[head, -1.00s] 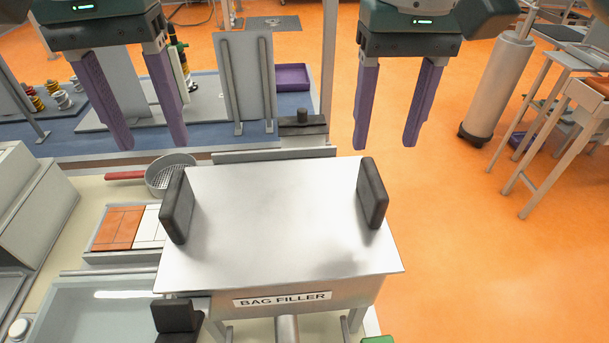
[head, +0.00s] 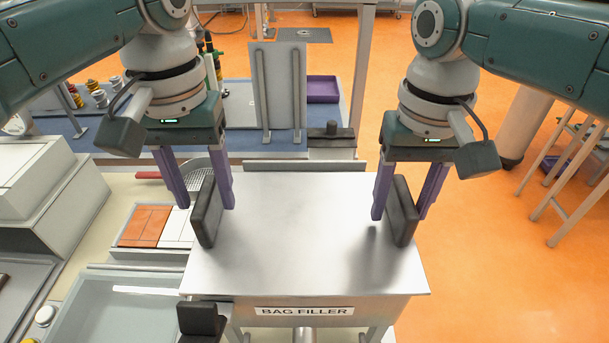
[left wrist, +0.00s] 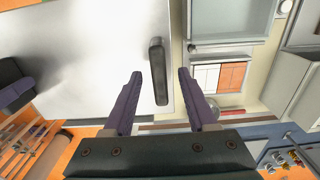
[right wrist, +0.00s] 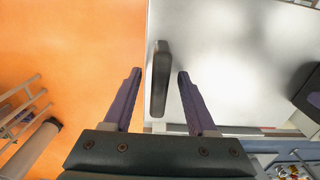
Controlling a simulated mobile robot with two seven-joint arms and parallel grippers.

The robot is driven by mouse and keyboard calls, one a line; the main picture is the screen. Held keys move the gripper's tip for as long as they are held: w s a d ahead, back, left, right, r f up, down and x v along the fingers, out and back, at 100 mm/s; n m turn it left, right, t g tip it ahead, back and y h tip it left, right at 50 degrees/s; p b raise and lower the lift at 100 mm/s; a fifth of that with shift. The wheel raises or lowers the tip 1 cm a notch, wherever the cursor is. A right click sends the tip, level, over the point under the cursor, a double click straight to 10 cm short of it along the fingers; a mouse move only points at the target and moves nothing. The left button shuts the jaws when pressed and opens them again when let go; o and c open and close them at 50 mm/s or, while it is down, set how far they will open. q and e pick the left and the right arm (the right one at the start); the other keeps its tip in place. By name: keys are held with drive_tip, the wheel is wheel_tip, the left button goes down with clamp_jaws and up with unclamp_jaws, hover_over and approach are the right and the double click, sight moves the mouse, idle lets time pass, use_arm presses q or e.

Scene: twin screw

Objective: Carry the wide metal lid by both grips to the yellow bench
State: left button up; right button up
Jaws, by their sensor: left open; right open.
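The wide metal lid (head: 310,235) lies flat on top of the box labelled BAG FILLER (head: 304,310). It has a dark upright grip at each end, the left grip (head: 205,213) and the right grip (head: 402,212). My left gripper (head: 203,205) is open, with its purple fingers on either side of the left grip. In the left wrist view that grip (left wrist: 158,70) stands between the fingertips, apart from both. My right gripper (head: 398,215) is open around the right grip. In the right wrist view that grip (right wrist: 160,78) also stands between the fingertips with gaps.
A sieve with a red handle (head: 148,175) and a tray of orange and white tiles (head: 150,226) are left of the box. A grey basin (head: 110,310) is at front left. A blue bench (head: 260,142) stands behind. Orange floor (head: 480,240) is open on the right.

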use_arm(q)
drive_tip(key=shift+f, duration=0.45)
use_arm(e)
drive_tip(key=shift+f, duration=0.45)
use_arm(q)
drive_tip(key=shift+c, duration=0.3)
use_arm(e)
drive_tip(key=shift+c, duration=0.3)
use_arm(q)
clamp_jaws()
use_arm(e)
clamp_jaws()
